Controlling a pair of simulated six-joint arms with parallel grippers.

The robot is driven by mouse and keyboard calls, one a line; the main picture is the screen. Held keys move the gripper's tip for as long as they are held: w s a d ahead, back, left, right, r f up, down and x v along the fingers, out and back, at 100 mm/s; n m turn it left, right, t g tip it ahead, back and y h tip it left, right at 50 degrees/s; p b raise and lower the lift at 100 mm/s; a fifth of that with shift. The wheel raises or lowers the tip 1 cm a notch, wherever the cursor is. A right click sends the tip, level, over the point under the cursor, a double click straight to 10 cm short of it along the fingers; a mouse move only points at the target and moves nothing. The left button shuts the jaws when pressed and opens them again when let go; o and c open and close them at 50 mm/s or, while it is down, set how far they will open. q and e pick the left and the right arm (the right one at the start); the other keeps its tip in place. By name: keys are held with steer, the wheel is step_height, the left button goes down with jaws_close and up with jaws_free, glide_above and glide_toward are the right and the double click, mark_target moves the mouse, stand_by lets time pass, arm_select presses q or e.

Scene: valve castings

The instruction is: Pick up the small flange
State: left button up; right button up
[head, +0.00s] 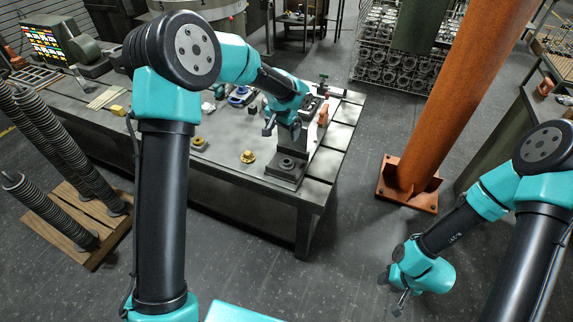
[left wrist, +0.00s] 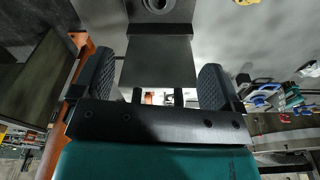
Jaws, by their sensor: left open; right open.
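My left gripper (head: 282,127) is open and empty above the right end of the workbench, over a dark metal stand (head: 299,150). In the left wrist view the open jaws (left wrist: 156,80) frame the stand's grey body (left wrist: 160,62). A dark grey ring-shaped part (head: 286,164), possibly a flange, rests on the stand's base; it also shows at the top of the wrist view (left wrist: 158,5). A small brass flanged part (head: 248,156) lies on the bench left of the stand. I cannot tell which is the small flange. My right gripper (head: 393,291) is open and empty above the floor.
An orange column (head: 440,100) stands right of the bench. Coil springs (head: 65,150) stand on a pallet at left.

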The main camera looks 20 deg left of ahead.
arm_select(q)
glide_above(286, 161)
steer(key=s, duration=0.2)
steer(key=f, duration=1.2)
steer(key=shift+w+d+f, duration=0.15)
steer(key=shift+w, duration=0.1)
steer(key=shift+w+d+f, duration=0.1)
steer(key=shift+w+f, duration=0.05)
steer(key=shift+f, duration=2.4)
steer(key=c, duration=1.1)
steer(key=shift+r, duration=0.1)
